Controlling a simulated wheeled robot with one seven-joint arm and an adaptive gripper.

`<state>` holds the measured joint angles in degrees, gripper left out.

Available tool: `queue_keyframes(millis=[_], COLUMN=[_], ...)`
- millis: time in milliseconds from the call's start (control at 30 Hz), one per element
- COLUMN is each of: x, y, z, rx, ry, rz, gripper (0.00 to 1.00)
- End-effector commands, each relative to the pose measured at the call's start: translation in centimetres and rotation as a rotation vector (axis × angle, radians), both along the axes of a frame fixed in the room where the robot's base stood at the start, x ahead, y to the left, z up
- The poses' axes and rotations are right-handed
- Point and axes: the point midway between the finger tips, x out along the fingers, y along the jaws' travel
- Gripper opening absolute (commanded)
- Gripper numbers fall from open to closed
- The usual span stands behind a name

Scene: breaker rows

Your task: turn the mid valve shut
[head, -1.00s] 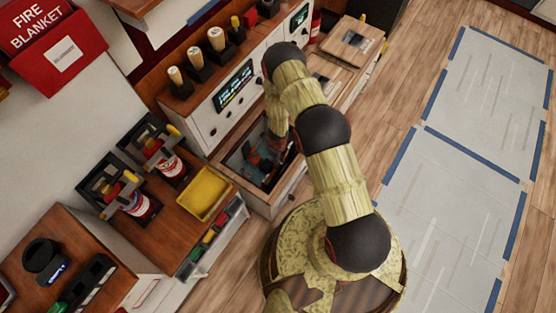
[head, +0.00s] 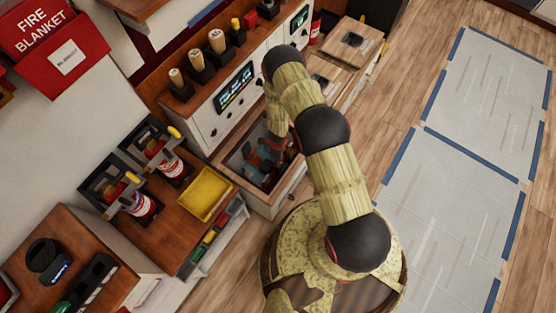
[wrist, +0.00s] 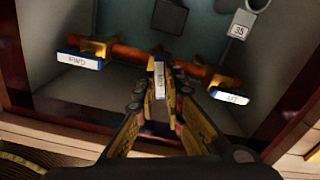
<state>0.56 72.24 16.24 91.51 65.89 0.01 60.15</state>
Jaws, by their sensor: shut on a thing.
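In the wrist view an orange-red pipe (wrist: 128,53) crosses an open grey box, with several brass valves on it. The mid valve's handle, with a white and blue tag (wrist: 159,80), stands between the fingertips of my gripper (wrist: 158,88). The gripper is shut on this handle, and the tag's lettering is too small to read surely. A left valve has a tag (wrist: 80,60) lying crosswise, and a right valve has a tilted tag (wrist: 230,97). In the head view my arm reaches into the box, and the mid valve cannot be told apart there.
The box (head: 282,202) is an open drawer-like bay below a white panel with a lit display (head: 234,88). Its wooden rim surrounds my gripper closely. A yellow tray (head: 207,194) sits on the counter to the left. Wooden floor lies to the right.

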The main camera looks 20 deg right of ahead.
Motion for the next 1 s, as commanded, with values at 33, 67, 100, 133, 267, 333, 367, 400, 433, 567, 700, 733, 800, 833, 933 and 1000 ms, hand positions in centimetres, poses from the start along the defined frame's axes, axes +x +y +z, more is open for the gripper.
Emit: queue_keyframes(millis=[33,67,100,133,267,333,367,400,433,567,700,733,800,833,933,1000], x=[-0.04,-0.04,-0.03,-0.01,0.04,0.05,0.06,0.06,0.06,0.06,0.04,0.04,0.03,0.03,0.02,0.02], y=[-0.01,0.0,0.0,0.0,0.0,0.0,-0.01,-0.01,-0.01,-0.01,0.0,0.0,-0.01,-0.01,0.0,0.0], z=[0.09,0.09,0.09,0.09,0.08,0.07,0.07,0.06,0.06,0.05,0.03,0.03,0.02,0.02,0.02,0.01], rx=[0.0,0.0,0.0,0.0,0.0,0.0,0.0,0.0,0.0,0.0,0.0,0.0,0.0,0.0,0.0,0.0], ry=[0.0,0.0,0.0,0.0,-0.001,-0.001,-0.001,-0.001,-0.001,-0.001,-0.001,-0.001,-0.001,-0.001,0.0,0.0], rz=[0.042,0.071,0.11,0.138,0.262,0.329,0.357,0.396,0.424,0.548,0.681,0.709,0.775,0.804,0.895,0.955], gripper=[0.0,0.0,0.0,0.0,0.0,0.0,0.0,0.0,0.0,0.0,0.0,0.0,0.0,0.0,0.0,0.0])
